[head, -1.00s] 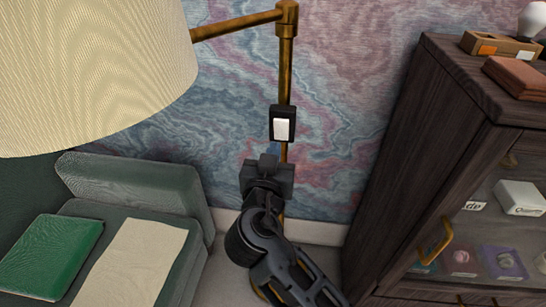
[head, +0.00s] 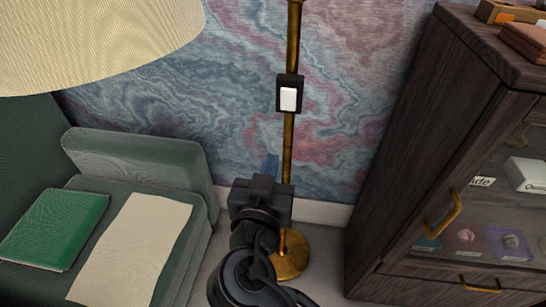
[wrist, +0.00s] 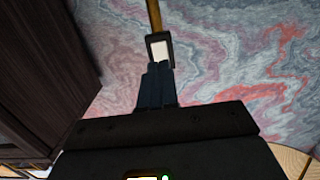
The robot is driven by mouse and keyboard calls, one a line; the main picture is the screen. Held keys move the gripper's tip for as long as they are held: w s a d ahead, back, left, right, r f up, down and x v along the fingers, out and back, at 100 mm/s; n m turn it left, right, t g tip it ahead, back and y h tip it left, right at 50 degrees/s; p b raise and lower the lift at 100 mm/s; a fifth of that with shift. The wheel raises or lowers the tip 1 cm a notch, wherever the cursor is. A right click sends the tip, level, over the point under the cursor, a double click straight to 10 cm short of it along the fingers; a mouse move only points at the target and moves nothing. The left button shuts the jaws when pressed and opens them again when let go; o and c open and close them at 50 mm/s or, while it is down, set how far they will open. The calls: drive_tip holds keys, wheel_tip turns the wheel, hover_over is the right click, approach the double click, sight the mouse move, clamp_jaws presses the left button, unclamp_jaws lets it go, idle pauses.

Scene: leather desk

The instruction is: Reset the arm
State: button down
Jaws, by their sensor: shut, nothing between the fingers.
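My gripper (head: 271,165) is in front of the brass lamp pole, in the lower middle of the head view. Its blue fingers are together with nothing between them. The wrist view also shows the shut fingers (wrist: 157,84), pointing towards the switch. The black switch box with a white rocker (head: 288,98) is on the pole, above my fingertips in the head view. In the wrist view the white rocker (wrist: 160,50) appears just beyond the fingertips. I cannot tell the exact gap, but in the head view they look apart.
A cream lampshade (head: 90,45) hangs at the upper left. A green armchair (head: 140,160) holds a green book (head: 55,228) and a cream cloth (head: 130,250). A dark wooden cabinet (head: 410,150) with glass doors stands at the right. The lamp's brass base (head: 291,255) is on the floor.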

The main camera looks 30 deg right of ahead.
idle(0.5)
drive_tip(key=s+d+f+n+g+y+p, duration=0.1)
drive_tip(key=s+f+n+y, duration=0.35)
drive_tip(key=s, duration=0.35)
drive_tip(key=s+d+f+n+y+p, duration=0.1)
drive_tip(key=s+f+n+y, duration=0.25)
drive_tip(key=s+f, duration=0.35)
drive_tip(key=s+d+r+t+y+p, duration=0.1)
drive_tip(key=s+r, duration=0.6)
drive_tip(key=s, duration=0.2)
drive_tip(key=s+d+r+t+y, duration=0.1)
drive_tip(key=s+d+r, duration=0.1)
drive_tip(key=s+r, duration=0.5)
drive_tip(key=s, duration=0.3)
drive_tip(key=shift+m+p, duration=0.4)
